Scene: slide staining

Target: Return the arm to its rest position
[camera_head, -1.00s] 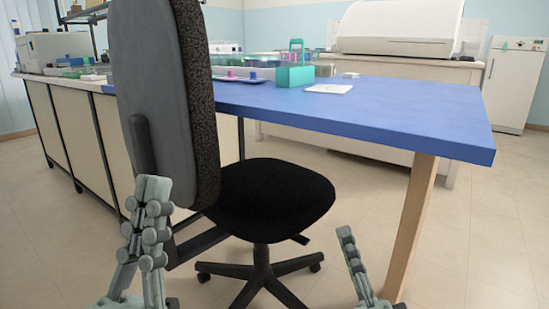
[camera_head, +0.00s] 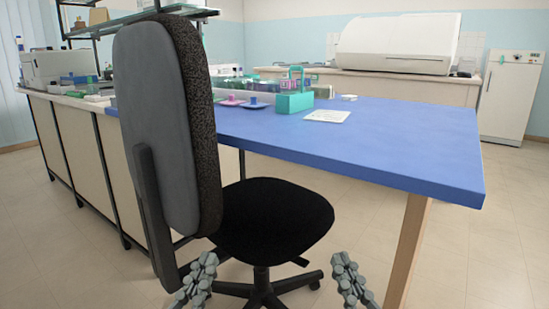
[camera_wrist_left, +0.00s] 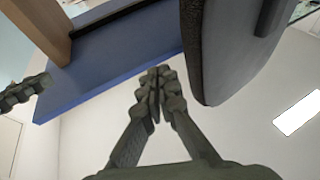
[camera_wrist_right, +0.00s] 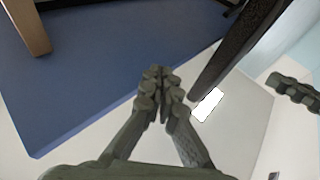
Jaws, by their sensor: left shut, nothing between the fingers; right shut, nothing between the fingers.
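My left gripper (camera_head: 197,277) is low in the head view, in front of the chair's base. It is shut and empty; its fingertips meet in the left wrist view (camera_wrist_left: 155,75). My right gripper (camera_head: 347,272) is low in the head view, right of the chair and left of the wooden table leg. It is shut and empty, with its fingers together in the right wrist view (camera_wrist_right: 158,75). Neither gripper visibly touches anything. The rest of both arms is out of the head view.
A black and grey office chair (camera_head: 275,215) stands close in front. Behind it is a blue-topped table (camera_head: 400,135) with a wooden leg (camera_head: 408,250). A green holder (camera_head: 294,102), a white sheet (camera_head: 327,116) and staining items stand on it. Floor at right is clear.

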